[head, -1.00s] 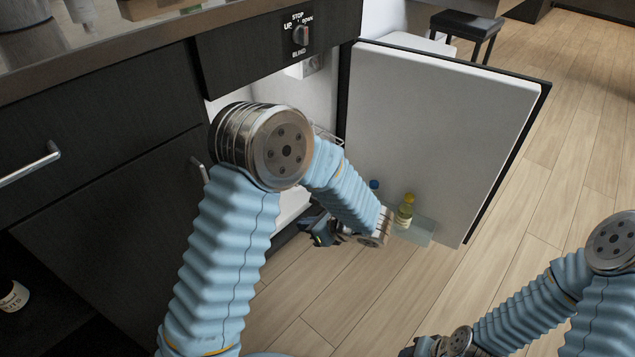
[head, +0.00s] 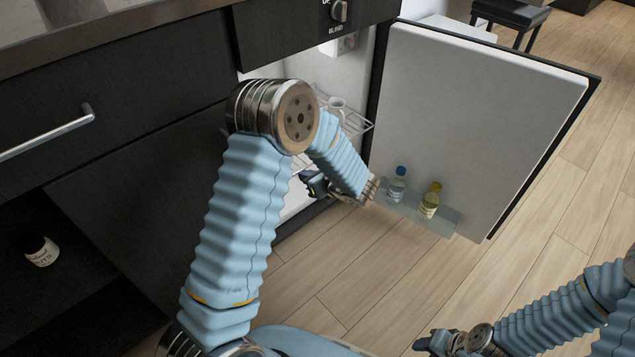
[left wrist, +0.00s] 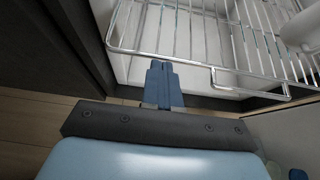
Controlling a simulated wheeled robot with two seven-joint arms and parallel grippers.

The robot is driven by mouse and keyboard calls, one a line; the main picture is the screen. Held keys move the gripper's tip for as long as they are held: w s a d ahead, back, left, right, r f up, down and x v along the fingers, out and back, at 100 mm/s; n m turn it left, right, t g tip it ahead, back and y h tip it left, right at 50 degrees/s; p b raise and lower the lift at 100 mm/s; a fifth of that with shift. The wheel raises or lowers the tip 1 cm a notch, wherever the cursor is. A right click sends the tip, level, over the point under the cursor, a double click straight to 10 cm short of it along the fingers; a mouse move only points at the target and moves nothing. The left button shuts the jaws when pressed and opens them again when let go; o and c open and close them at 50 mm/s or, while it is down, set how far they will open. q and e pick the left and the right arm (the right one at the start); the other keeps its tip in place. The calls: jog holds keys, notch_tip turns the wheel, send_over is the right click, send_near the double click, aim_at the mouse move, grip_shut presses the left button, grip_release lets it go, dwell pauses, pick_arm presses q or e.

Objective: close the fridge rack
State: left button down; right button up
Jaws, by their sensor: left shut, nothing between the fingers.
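The fridge rack (head: 352,122) is a wire shelf that sticks out of the open fridge, partly hidden behind my left arm in the head view. In the left wrist view the rack (left wrist: 205,66) spans the top, with its front wire edge just beyond my fingers. My left gripper (left wrist: 163,78) is shut and empty, pointing at the fridge below or beside the rack's front edge; I cannot tell whether it touches. In the head view my left gripper (head: 312,184) is at the fridge opening. My right gripper (head: 432,342) is at the bottom edge, too small to read.
The fridge door (head: 470,120) stands wide open on the right, with two bottles (head: 413,192) on its clear shelf. A white cup (head: 337,106) stands on the rack. Dark cabinets (head: 130,180) are at left. The wooden floor in front is clear.

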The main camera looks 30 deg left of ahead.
pick_arm(q)
jog(key=shift+w+a, duration=0.1)
jog(key=shift+a, duration=0.15)
jog(key=w+a, duration=0.2)
jog(key=a, duration=0.4)
jog(key=w+a+b, duration=0.1)
jog(key=w+a, duration=0.2)
jog(key=a, duration=0.3)
jog(key=w+a, duration=0.2)
jog(key=a, duration=0.4)
jog(key=shift+w+b, duration=0.2)
jog(key=shift+b, duration=0.1)
jog(key=shift+a+r, duration=0.15)
jog(key=shift+a, duration=0.05)
